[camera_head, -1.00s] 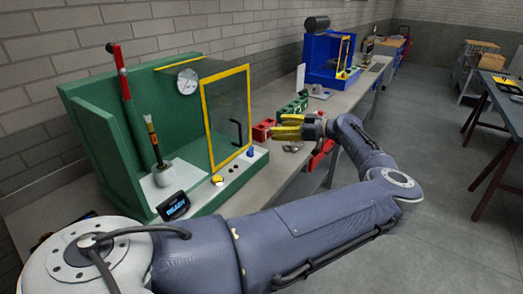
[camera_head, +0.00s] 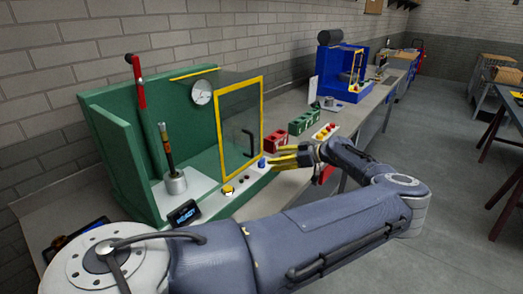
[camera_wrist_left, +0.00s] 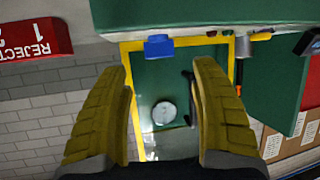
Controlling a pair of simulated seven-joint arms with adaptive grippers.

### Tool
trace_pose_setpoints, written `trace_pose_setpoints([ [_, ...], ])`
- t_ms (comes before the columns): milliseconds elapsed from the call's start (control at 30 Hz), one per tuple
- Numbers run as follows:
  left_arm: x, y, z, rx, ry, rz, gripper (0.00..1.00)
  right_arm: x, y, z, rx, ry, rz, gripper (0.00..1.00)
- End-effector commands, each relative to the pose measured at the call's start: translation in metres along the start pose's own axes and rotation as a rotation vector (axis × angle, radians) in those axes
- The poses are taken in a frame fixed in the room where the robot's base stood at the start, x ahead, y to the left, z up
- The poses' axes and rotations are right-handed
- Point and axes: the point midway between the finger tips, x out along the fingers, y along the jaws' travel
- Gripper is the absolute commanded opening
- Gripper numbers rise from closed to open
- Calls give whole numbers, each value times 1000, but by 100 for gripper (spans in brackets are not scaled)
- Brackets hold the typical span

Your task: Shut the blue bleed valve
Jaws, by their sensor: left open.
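The blue bleed valve (camera_head: 262,162) is a small blue knob on the front ledge of the green test cabinet (camera_head: 110,150), at the ledge's right end. In the left wrist view the valve (camera_wrist_left: 159,46) shows ahead, between the lines of the two fingers and beyond their tips. My left gripper (camera_head: 272,159) has yellow fingers and is open and empty, just right of the valve. In the left wrist view its fingers (camera_wrist_left: 158,72) are spread wide apart. Contact with the valve cannot be made out. My right gripper is in neither view.
A yellow-framed clear door (camera_head: 218,130) with a black handle stands above the ledge. A yellow button (camera_head: 228,190) and dark knobs sit left of the valve. A red bin (camera_head: 277,141) and green bins (camera_head: 304,122) stand behind my gripper. A display (camera_head: 184,213) stands at the front left.

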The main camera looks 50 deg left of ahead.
Motion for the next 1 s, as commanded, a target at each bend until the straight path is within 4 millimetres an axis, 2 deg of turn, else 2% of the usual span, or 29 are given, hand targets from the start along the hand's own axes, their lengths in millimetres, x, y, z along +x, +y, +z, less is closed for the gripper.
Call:
trace_pose_setpoints([
  [33,10,-1,0,0,1,-2,64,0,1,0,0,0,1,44],
  [200,38,0,0,0,1,-2,64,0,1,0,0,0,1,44],
  [500,68,0,0,0,1,-1,64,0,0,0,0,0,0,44],
  [1000,76,0,0,0,1,1,64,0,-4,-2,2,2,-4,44],
])
